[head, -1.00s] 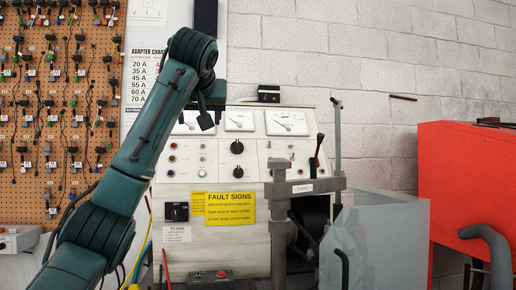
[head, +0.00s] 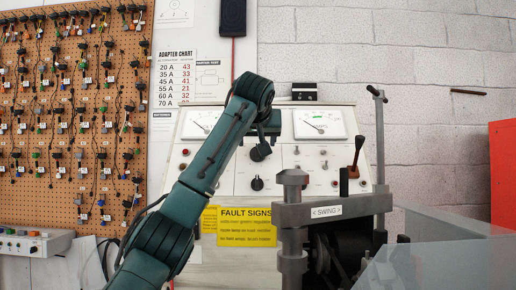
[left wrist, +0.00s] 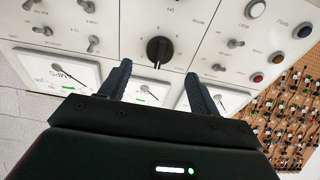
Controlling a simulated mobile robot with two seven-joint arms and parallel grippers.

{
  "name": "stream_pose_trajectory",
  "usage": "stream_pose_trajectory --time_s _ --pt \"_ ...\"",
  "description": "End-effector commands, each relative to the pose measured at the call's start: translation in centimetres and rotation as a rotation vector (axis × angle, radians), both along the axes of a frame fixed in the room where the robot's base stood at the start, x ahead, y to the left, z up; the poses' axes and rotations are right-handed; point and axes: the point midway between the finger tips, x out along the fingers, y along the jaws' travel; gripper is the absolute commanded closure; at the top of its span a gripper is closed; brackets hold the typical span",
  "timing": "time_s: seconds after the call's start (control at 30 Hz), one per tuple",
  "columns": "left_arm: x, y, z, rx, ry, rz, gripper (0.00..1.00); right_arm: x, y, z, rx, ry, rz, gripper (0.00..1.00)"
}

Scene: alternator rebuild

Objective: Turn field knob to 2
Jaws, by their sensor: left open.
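The white test-bench panel (head: 330,150) stands ahead with dials and switches. In the left wrist view, upside down, a round black knob (left wrist: 159,50) with small marks around it faces my left gripper (left wrist: 158,75). The gripper is open and empty, its two fingers apart below the knob in the picture, not closed on it. The knob's labels and pointer setting are too small to read. In the head view my left gripper (head: 260,152) covers part of the panel's knob column; a lower black knob (head: 257,184) shows beneath it. My right gripper is not in view.
Toggle switches (left wrist: 93,44) and coloured buttons (left wrist: 257,10) flank the knob, with meters (left wrist: 141,90) nearby. A yellow fault-signs placard (head: 246,227) is below.

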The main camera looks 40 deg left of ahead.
Motion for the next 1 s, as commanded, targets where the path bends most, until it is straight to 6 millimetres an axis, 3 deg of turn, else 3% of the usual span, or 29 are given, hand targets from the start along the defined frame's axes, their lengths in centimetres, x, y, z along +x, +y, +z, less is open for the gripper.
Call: stream_pose_trajectory --time_s 0.3,0.7,1.0 --pt "3.5 3.0 -1.8 -0.001 0.000 0.001 0.38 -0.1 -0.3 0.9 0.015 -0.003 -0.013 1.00" --pt "4.0 3.5 -2.2 0.000 -0.001 0.000 0.38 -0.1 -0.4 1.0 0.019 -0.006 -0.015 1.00" --pt "4.0 3.4 -2.2 0.000 -0.001 0.000 0.61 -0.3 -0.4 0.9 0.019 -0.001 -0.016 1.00"
